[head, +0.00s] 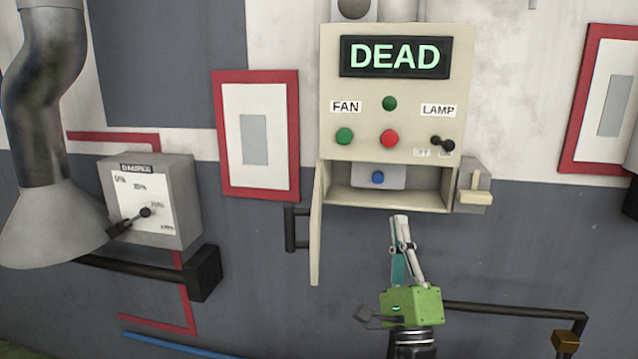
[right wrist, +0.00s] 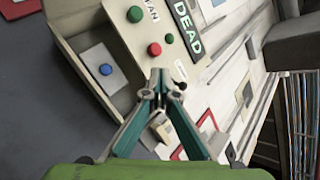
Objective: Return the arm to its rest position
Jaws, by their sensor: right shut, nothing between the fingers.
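My right gripper (head: 400,222) is shut and empty, just below and in front of the cream control panel (head: 340,72). It also shows in the right wrist view (right wrist: 160,78), fingertips together. It appears apart from the panel. The panel's display (head: 395,57) reads DEAD. The lower compartment (head: 400,198) stands open with its door (head: 316,225) swung out to the left, and a blue button (head: 378,177) shows inside. My left gripper is not in view.
A damper box (head: 185,200) with a lever and a large grey duct (head: 45,120) stand at the left. A small box with a cream lever (head: 474,198) sits right of the compartment. Red-framed plates (head: 290,140) are on the wall. A dark pipe (head: 510,312) runs at lower right.

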